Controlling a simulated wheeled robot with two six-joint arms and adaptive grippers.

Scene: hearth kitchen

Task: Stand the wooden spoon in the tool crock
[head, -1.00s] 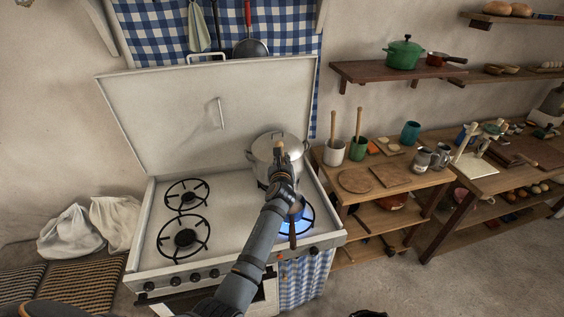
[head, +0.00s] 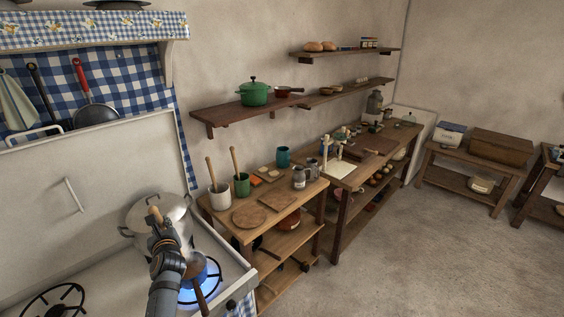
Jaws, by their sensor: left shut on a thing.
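My left gripper (head: 158,225) is over the right side of the stove, in front of the steel pot. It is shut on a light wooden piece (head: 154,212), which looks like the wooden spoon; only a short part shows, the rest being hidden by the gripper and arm. On the wooden side table, right of the stove, stand a whitish crock (head: 220,202) and a green crock (head: 242,188), each with one wooden stick leaning in it. I cannot tell which is the tool crock. Both are apart from my gripper. My right gripper is not in view.
The steel pot (head: 176,232) stands at the back of the stove (head: 110,275). A small pan with a wooden handle (head: 197,288) is over a lit blue burner beside my arm. Boards (head: 249,216), mugs and a teal cup (head: 284,156) share the side table (head: 285,207).

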